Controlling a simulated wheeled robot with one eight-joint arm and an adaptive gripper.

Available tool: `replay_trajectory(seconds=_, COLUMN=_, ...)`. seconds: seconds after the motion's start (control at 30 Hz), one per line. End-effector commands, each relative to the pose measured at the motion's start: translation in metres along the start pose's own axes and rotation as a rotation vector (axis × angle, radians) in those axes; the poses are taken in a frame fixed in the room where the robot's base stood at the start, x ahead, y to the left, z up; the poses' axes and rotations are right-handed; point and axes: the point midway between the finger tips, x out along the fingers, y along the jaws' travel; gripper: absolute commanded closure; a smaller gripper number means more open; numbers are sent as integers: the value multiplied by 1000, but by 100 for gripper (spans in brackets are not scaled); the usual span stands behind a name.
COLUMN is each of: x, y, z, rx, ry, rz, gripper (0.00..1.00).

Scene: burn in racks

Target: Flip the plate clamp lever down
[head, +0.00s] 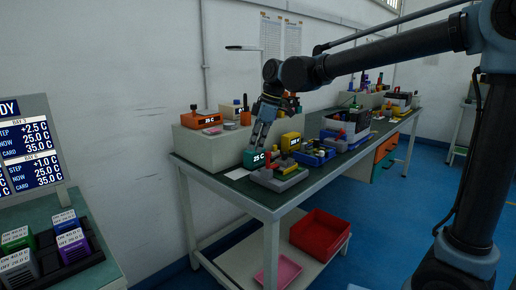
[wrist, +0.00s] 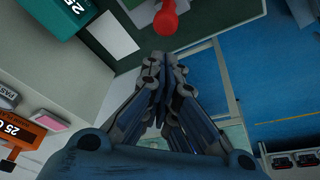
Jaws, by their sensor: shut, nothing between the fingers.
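A grey plate clamp fixture (head: 279,181) stands at the near end of the green bench, just right of the teal 25 C block (head: 256,160). A red knob (wrist: 166,18), which looks like the end of the clamp lever, shows at the top of the wrist view, just beyond my fingertips and apart from them in the picture. The lever's angle is too small to tell in the head view. My gripper (head: 260,140) points down above the teal block, beside the fixture. In the wrist view my gripper (wrist: 158,62) has its fingers together and empty.
An orange box (head: 201,120) sits on the grey ledge behind. A white card (wrist: 113,34) lies near the teal block. A red bin (head: 320,234) is on the lower shelf.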

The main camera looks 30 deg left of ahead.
Motion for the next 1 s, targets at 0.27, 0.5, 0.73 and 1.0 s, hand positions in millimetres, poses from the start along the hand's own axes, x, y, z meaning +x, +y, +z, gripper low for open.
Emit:
replay_trajectory(seconds=0.27, x=-1, y=0, z=1, rx=2, ry=0, rz=1, gripper=100)
replay_trajectory(seconds=0.5, x=0, y=3, z=-8, rx=3, ry=0, rz=1, gripper=100)
replay_trajectory(seconds=0.73, x=-8, y=13, z=-25, rx=17, ry=0, rz=5, gripper=100)
replay_trajectory(seconds=1.0, x=-60, y=19, z=-16, rx=18, ry=0, rz=4, gripper=100)
